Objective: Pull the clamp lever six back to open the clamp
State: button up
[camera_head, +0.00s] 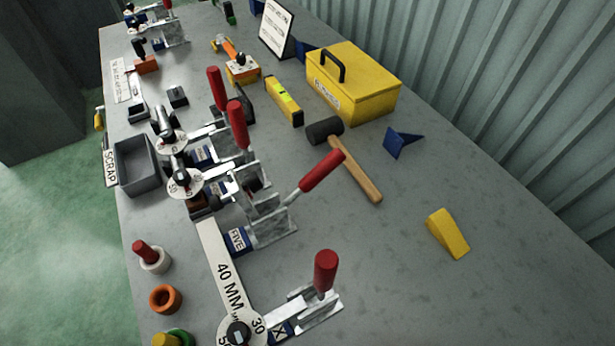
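The nearest toggle clamp (306,308) stands at the bottom middle, with a blue label (281,332) beside it that is partly cut off and seems to end in X. Its lever has a red handle (326,272) that stands nearly upright. A round dial tag marked 30 (256,325) lies at the clamp's left end, at the foot of a long strip marked 40 MM (222,265). The clamp's jaw tip is hidden by the tag. My gripper is not in this view.
The clamp labelled FIVE (270,232) stands just behind, its red handle (322,171) leaning right. More red-handled clamps stand farther back. A mallet (355,172), yellow wedge (448,233) and yellow toolbox (352,85) lie right. Coloured rings (165,299) line the left edge. The table's right front is clear.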

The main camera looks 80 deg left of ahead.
aim_at(325, 260)
jog(key=k+u, duration=0.35)
jog(key=u, duration=0.15)
jog(key=k+j+u, duration=0.2)
jog(key=k+u, duration=0.25)
jog(key=i, duration=0.1)
